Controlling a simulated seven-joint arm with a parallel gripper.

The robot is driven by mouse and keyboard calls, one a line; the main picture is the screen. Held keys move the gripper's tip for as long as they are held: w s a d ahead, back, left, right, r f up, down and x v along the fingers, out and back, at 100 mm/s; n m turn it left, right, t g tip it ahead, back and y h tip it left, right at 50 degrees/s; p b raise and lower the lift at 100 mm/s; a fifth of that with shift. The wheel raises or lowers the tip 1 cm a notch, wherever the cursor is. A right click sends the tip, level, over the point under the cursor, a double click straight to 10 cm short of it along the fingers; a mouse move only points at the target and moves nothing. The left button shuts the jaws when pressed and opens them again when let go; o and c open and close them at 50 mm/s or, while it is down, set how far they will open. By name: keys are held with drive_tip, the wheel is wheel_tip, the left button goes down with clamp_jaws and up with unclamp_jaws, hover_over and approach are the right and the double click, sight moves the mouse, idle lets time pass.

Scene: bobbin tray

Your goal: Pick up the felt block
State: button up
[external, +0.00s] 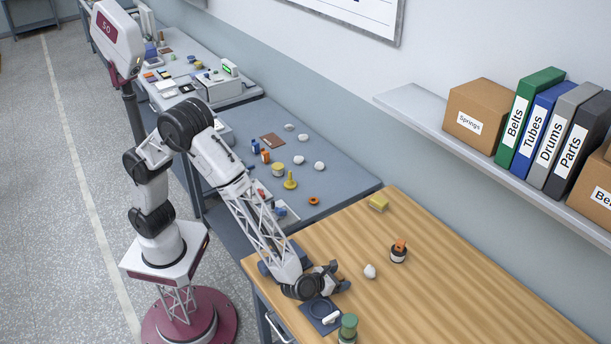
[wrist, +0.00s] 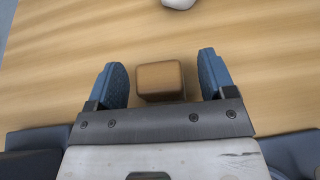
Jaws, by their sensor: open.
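In the wrist view a small tan-brown block (wrist: 159,80) with rounded edges sits between the two blue-padded fingers of my gripper (wrist: 160,72). It looks like the felt block, though its material cannot be told. The fingers are open, with a visible gap on each side of the block. In the external view my gripper (external: 341,277) is low over the near left part of the wooden table (external: 470,270).
A white lump (external: 370,271) lies just beyond my gripper. An orange-topped dark and white item (external: 398,252) and a yellow block (external: 379,203) stand farther off. A dark mat (external: 321,313) and a green-topped item (external: 348,325) are near the front edge. The table's right side is clear.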

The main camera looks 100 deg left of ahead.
sight(339, 276)
drive_tip(key=c, duration=1)
drive_tip(key=shift+r, duration=0.1)
drive_tip(key=shift+r, duration=4.9)
